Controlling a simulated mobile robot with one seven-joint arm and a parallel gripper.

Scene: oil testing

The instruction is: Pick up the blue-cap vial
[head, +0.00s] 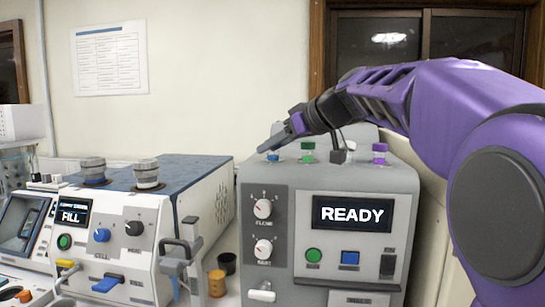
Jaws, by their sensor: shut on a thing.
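The blue-cap vial (273,156) is at the left of the top of the grey machine, with only its blue top clearly showing. My gripper (268,149) reaches down to it from the upper right, with its grey fingers at the cap. It is shut on the blue-cap vial. The fingers hide part of the vial, and I cannot tell whether it is clear of the machine top.
A green-cap vial (308,154) and a purple-cap vial (379,155) stand farther right on the grey machine (275,282), whose screen reads READY. A white machine (125,245) with a FILL screen stands left. Orange (217,284) and black (227,264) cups sit between them.

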